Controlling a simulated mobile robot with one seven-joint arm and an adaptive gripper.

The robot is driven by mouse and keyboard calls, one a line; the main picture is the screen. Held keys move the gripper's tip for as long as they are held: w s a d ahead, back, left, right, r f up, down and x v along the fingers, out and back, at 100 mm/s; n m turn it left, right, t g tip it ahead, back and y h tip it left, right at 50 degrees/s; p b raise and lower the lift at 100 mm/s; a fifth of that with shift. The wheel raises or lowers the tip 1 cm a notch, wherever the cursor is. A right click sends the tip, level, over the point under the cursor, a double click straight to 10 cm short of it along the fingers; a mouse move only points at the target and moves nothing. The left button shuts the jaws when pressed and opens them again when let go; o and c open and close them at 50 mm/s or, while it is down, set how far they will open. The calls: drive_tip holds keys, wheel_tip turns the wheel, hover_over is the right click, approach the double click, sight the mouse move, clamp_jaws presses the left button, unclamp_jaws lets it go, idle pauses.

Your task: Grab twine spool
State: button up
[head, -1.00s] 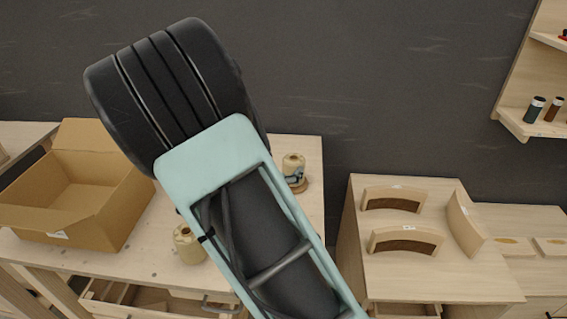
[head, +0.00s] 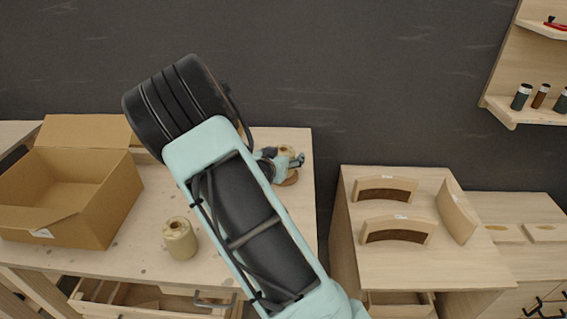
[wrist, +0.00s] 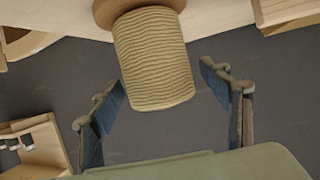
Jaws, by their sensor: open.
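The twine spool (wrist: 155,60), wound with tan ribbed twine on a round wooden base, fills the upper middle of the wrist view. In the head view it stands at the back right of the workbench, where the spool's base (head: 290,181) shows and much of the rest is hidden by my gripper (head: 281,165). My gripper is open, with one finger on each side of the spool in the wrist view. Gaps show between the fingers and the twine. A second tan spool (head: 180,238) stands nearer the front of the bench.
An open cardboard box (head: 75,198) stands at the left of the workbench (head: 150,225). A wooden cabinet (head: 440,262) with curved wooden pieces (head: 387,189) is to the right, across a gap. A wall shelf (head: 503,111) with small bottles is at far right.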

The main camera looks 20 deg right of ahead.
drive_tip(key=c, duration=1.3)
drive_tip(key=shift+c, duration=0.4)
drive_tip(key=shift+r, duration=0.15)
